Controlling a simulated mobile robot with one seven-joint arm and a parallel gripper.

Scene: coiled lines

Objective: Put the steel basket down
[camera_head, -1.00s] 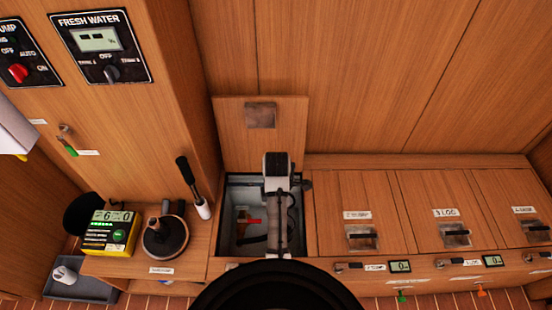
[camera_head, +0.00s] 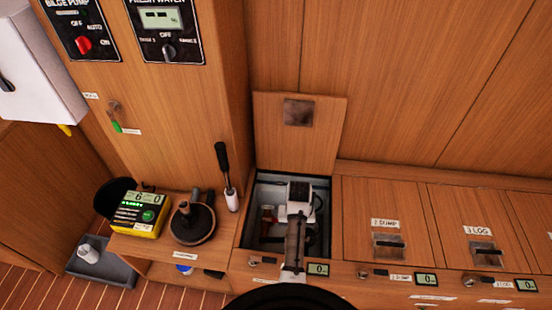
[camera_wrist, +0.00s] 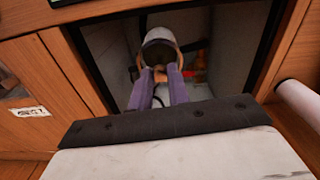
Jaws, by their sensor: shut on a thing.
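The steel basket (camera_wrist: 159,48) shows in the wrist view as a small grey cylinder with a pale end and an orange-brown band around its lower part. My gripper (camera_wrist: 160,77) is shut on it at the near side, with two purple-grey fingers meeting at the band. The basket is inside or over the open locker (camera_head: 248,228). I cannot tell whether it touches anything below. In the head view, my arm reaches over the locker and hides the basket and the fingertips.
The locker's raised lid (camera_head: 300,135) leans on the back wall. A red-orange part (camera_head: 268,214) lies inside. Left are a round dark-topped fitting (camera_head: 192,222), a white-based handle (camera_head: 231,198) and a yellow meter (camera_head: 136,214). The closed lids on the right are clear.

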